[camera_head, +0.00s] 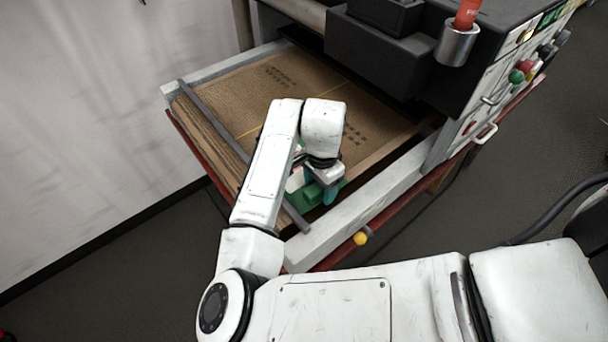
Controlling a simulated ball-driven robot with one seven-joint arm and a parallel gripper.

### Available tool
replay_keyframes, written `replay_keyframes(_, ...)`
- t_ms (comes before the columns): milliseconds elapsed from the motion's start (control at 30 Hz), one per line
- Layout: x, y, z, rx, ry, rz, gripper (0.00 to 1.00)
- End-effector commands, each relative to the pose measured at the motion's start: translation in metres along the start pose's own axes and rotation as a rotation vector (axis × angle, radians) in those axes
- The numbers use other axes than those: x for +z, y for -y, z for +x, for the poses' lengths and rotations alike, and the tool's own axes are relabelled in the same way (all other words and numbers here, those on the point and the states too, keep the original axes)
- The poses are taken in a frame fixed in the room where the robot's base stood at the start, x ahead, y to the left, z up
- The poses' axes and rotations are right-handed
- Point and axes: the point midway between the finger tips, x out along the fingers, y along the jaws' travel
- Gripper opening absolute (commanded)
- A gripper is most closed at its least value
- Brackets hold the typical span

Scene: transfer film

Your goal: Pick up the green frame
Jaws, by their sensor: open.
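A green piece, which looks like the green frame (304,199), lies low at the near end of the machine's tray. Only part of it shows, because my white arm and gripper cover the rest. My gripper (329,191) is right over it, pointing down, with a teal finger at its right side. The jaws are open. I cannot tell whether the fingers touch the green frame or stand around it.
Brown cardboard (235,88) with printed marks fills the tray. A grey bar (213,117) crosses its left side, and a pale rail (360,212) edges the near side. The dark machine body (385,62) stands behind at the right. A yellow knob (360,238) sticks out below.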

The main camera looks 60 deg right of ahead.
Motion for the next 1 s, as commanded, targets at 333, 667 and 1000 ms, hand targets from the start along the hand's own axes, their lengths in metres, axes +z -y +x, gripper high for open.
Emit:
replay_keyframes(333,0.000,0.000,-0.001,-0.001,0.000,0.000,0.35)
replay_keyframes(667,0.000,0.000,-0.001,-0.001,0.000,0.000,0.05)
replay_keyframes(1000,0.000,0.001,-0.011,-0.004,-0.001,0.001,0.05)
